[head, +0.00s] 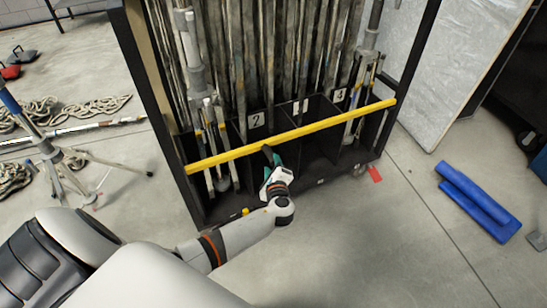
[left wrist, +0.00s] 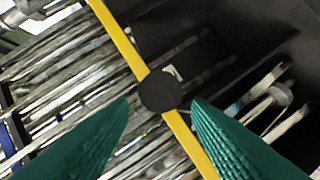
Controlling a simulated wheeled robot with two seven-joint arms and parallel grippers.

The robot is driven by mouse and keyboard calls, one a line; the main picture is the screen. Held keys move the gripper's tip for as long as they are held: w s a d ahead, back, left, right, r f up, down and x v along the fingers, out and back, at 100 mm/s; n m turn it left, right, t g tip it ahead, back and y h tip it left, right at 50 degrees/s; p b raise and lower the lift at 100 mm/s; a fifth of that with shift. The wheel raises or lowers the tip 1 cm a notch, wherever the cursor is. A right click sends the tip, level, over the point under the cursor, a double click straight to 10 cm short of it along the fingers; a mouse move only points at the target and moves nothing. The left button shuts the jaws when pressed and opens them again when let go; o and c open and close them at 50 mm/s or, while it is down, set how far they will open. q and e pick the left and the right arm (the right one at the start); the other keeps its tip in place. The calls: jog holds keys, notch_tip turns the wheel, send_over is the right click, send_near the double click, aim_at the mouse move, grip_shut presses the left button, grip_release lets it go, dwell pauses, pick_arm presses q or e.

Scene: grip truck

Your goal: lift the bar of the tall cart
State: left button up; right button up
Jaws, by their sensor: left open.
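The tall cart (head: 330,173) is black and holds upright poles in numbered compartments. Its yellow bar (head: 230,155) runs across the front, a little higher at the right end. My left gripper (head: 270,156) is at the bar, near its middle. In the left wrist view, the yellow bar (left wrist: 122,38) runs diagonally between two green fingers (left wrist: 160,125), which are apart on either side of it. A dark round disc (left wrist: 160,91) covers part of the bar there. I cannot tell whether the fingers touch the bar. My right gripper is not in view.
A tripod stand (head: 55,160) and coiled ropes (head: 85,112) are on the floor at left. Blue pads (head: 478,200) lie on the floor at right. A large grey panel (head: 452,65) stands right of the cart. The floor in front is mostly clear.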

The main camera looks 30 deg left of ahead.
aim_at(271, 155)
pick_arm(q)
jog(key=b+x, duration=0.1)
jog(key=x, duration=0.4)
jog(key=shift+w+a+f, duration=0.1)
jog(key=shift+a+f, duration=0.05)
jog(key=shift+w+a, duration=0.35)
jog(key=shift+w, duration=0.05)
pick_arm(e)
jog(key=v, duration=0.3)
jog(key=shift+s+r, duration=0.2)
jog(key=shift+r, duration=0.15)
pick_arm(q)
grip_shut()
